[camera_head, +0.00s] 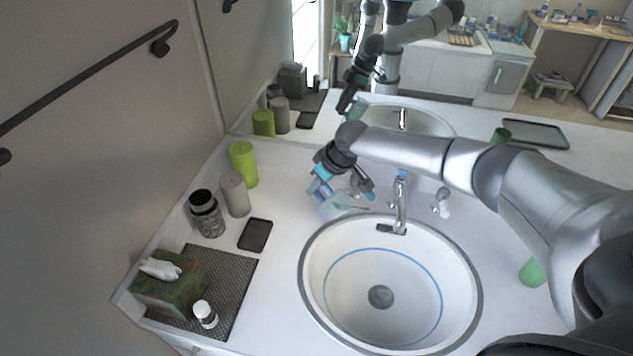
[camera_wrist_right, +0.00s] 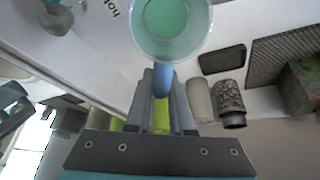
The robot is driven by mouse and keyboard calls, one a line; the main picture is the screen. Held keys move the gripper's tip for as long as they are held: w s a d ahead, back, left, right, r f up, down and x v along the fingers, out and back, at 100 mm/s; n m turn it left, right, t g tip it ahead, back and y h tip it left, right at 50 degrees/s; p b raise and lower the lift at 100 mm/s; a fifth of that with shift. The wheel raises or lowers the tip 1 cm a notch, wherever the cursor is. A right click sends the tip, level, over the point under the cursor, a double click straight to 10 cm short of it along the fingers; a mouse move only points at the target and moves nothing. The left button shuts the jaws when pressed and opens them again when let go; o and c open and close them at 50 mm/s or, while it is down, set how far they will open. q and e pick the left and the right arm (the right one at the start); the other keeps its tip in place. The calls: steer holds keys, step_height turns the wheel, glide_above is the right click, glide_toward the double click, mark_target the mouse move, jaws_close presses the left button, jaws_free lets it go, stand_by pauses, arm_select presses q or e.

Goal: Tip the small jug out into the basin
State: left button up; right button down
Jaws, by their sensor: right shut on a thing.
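The small jug (camera_head: 335,206) is pale, translucent and greenish, just behind and left of the basin's back rim. In the right wrist view the jug (camera_wrist_right: 190,42) shows its round mouth, with green inside, and a blue handle (camera_wrist_right: 162,80) between my fingers. My right gripper (camera_head: 324,188) is shut on that handle; the fingers also show in the wrist view (camera_wrist_right: 160,100). The jug looks roughly upright; whether its base touches the counter I cannot tell. The white round basin (camera_head: 335,315) has a blue ring and a dark drain. My left gripper is not in view.
A tap (camera_head: 400,205) stands behind the basin, right of the jug. Green (camera_head: 243,165) and grey (camera_head: 235,194) cylinders, a patterned jar (camera_head: 207,214), a black tray (camera_head: 255,235) and a tissue box (camera_head: 170,287) stand left. A green cup (camera_head: 532,272) is right. A mirror backs the counter.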

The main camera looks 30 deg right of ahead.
mark_target(321, 196)
steer(key=shift+s+f+t+y+b, duration=0.15)
steer(key=shift+t+y+b, duration=0.2)
steer(key=shift+t, duration=0.45)
steer(key=shift+f+t+b, duration=0.2)
steer(key=shift+t+b, duration=0.45)
steer(key=shift+t, duration=0.05)
step_height(321, 196, down, 3)
steer(key=b, duration=0.3)
steer(key=shift+f, duration=0.15)
steer(key=shift+f+b, duration=0.15)
steer(key=shift+b, duration=0.2)
steer(key=shift+s+d+r+t+y, duration=0.1)
steer(key=shift+s+r+t+y, duration=0.1)
steer(key=shift+r+t+y, duration=0.2)
steer(key=shift+s+r+t+y, duration=0.25)
steer(key=shift+s+r+t, duration=0.1)
steer(key=shift+r+t, duration=0.5)
steer(key=shift+w, duration=0.1)
